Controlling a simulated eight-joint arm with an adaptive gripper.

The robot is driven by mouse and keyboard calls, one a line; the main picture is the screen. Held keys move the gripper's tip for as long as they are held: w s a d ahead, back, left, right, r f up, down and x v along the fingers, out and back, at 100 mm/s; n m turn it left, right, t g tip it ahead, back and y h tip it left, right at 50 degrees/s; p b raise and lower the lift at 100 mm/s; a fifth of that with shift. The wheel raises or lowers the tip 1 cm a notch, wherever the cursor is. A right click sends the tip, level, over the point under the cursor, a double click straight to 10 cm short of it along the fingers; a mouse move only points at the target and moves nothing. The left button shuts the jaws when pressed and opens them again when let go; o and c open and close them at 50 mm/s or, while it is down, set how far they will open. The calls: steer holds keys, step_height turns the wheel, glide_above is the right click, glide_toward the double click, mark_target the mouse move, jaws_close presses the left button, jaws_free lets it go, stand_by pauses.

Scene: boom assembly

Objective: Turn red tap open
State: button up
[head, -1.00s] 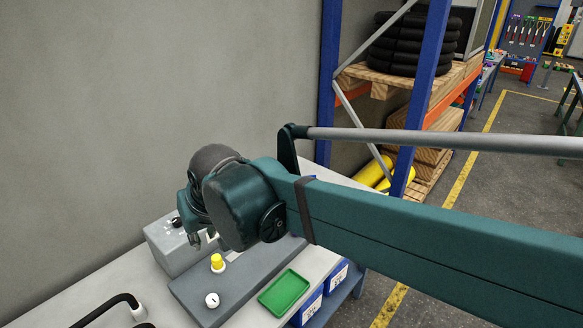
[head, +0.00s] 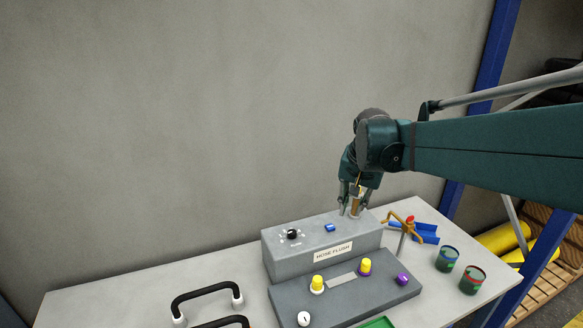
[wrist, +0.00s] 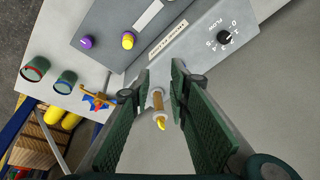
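A brass tap (head: 402,226) with a small red part on top stands at the right end of the grey box marked HOSE FLUSH. It also shows in the wrist view (wrist: 97,100), left of my fingers. My gripper (head: 351,207) points down over the box's right end, to the left of the tap and apart from it. In the wrist view my gripper (wrist: 160,80) is open. A brown upright cylinder (wrist: 158,98) with a white collar and yellow tip shows between the fingers, with gaps on both sides.
The grey box (head: 295,258) carries a black knob (head: 292,234) and a blue switch (head: 330,228). Two dark cans (head: 446,260) (head: 472,280) stand right of the panel. Black handles (head: 205,291) are at left.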

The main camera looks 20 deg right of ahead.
steer(key=w+d+f+m+g+p, duration=0.1)
steer(key=w+d+m, duration=0.1)
steer(key=d, duration=0.6)
steer(key=w+d+f+m+g+p, duration=0.1)
steer(key=w+d+m, duration=0.1)
steer(key=d, duration=0.5)
steer(key=m+g+y+p, duration=0.1)
steer(key=m+p, duration=0.1)
steer(key=m, duration=0.3)
glide_toward(410, 220)
steer(key=shift+w+d+r, duration=0.15)
steer(key=shift+d, duration=0.25)
steer(key=shift+w+d+r, duration=0.15)
steer(key=shift+w+d, duration=0.05)
steer(key=shift+d, duration=0.2)
steer(key=shift+d+f, duration=0.1)
steer(key=shift+d, duration=0.15)
steer(key=shift+f, duration=0.15)
steer(key=shift+f+p, duration=0.35)
steer(key=shift+f, duration=3.4)
jaws_close()
